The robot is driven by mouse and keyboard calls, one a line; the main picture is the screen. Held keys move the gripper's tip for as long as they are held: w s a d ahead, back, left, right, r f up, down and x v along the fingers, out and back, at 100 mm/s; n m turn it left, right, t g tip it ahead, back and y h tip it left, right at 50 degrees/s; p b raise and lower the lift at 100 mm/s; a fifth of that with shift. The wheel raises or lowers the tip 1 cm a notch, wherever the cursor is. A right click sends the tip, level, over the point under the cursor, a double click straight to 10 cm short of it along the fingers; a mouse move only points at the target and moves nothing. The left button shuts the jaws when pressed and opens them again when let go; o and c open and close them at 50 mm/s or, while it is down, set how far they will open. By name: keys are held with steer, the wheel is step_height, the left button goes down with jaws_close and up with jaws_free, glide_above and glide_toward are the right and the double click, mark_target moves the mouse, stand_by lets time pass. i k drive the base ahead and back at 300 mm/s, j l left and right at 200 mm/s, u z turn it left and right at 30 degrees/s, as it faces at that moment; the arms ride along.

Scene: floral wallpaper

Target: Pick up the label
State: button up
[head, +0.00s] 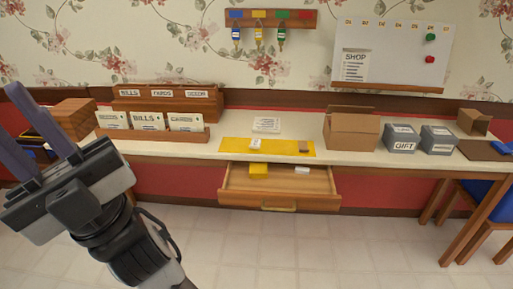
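My gripper (8,118) is at the left edge of the head view, in front of the counter. Its two fingers are apart with nothing seen between them, so it is open and far from the yellow mat. I cannot tell for certain which piece is the label. A flat white card with printed lines (266,124) lies on the counter behind the yellow mat (280,147). A small white piece (255,144) lies on the mat's left part. A small brown block (304,147) is on its right part.
An open drawer (279,197) below the mat holds a yellow block (258,168) and a white piece (302,170). A cardboard box (351,133) and grey boxes (404,143) stand right. A file rack (152,134) stands left. A blue chair (482,190) is at right.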

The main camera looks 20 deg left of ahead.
mark_target(255, 143)
steer(key=i+l+u, duration=0.25)
steer(key=i+u, duration=0.25)
steer(key=i+l+u, duration=0.3)
steer(key=i, duration=0.3)
steer(key=i+l+u, duration=0.3)
steer(key=i+l, duration=0.15)
steer(key=i, duration=0.15)
